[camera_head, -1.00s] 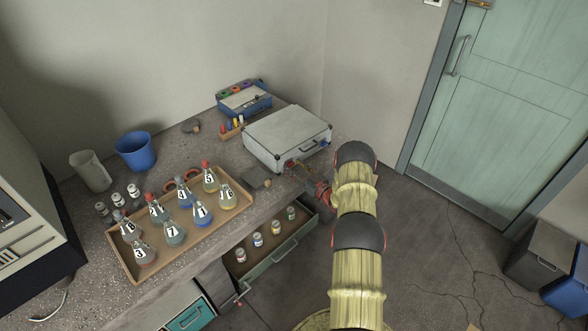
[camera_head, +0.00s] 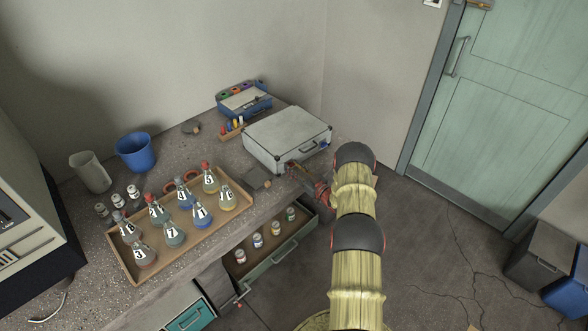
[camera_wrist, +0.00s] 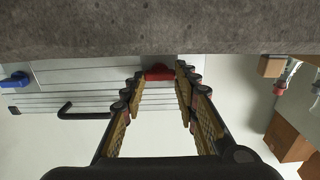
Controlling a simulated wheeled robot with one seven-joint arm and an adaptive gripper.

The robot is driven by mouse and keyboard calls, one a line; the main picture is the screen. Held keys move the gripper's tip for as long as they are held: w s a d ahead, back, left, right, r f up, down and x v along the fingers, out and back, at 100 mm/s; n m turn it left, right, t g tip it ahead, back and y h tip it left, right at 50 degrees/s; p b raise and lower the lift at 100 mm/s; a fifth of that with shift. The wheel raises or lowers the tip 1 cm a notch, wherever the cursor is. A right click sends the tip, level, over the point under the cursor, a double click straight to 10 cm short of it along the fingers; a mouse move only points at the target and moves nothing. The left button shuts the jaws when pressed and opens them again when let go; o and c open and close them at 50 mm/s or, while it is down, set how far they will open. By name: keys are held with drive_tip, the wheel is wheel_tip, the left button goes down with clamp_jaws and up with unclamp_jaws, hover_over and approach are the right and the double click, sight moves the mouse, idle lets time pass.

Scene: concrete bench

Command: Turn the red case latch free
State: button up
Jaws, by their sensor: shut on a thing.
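A silver case (camera_head: 287,137) lies closed on the bench. In the wrist view its front face (camera_wrist: 92,99) shows a red latch (camera_wrist: 159,72), a blue latch (camera_wrist: 15,80) and a black handle (camera_wrist: 84,112). My gripper (camera_head: 298,168) reaches the front of the case near its left end in the head view. In the wrist view my gripper (camera_wrist: 160,76) has its fingertips on both sides of the red latch, closed on it. In the head view the red latch is hidden by the gripper.
An open drawer (camera_head: 272,258) with several small jars lies below the bench front, left of my arm. A wooden tray (camera_head: 125,262) of flasks stands on the bench to the left. A blue organizer (camera_head: 243,101) stands behind the case.

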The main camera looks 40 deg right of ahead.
drive_tip(key=shift+m, duration=0.3)
drive_tip(key=shift+c, duration=0.5)
drive_tip(key=m+b, duration=0.1)
drive_tip(key=m, duration=0.2)
drive_tip(key=shift+d+f+b, duration=0.1)
drive_tip(key=shift+b, duration=0.3)
drive_tip(key=m+b, duration=0.1)
drive_tip(key=m, duration=0.9)
drive_tip(key=shift+d+b, duration=0.15)
drive_tip(key=shift+b, duration=0.25)
drive_tip(key=shift+f+m, duration=0.1)
drive_tip(key=shift+m, duration=2)
drive_tip(key=o, duration=1.1)
drive_tip(key=shift+f, duration=0.1)
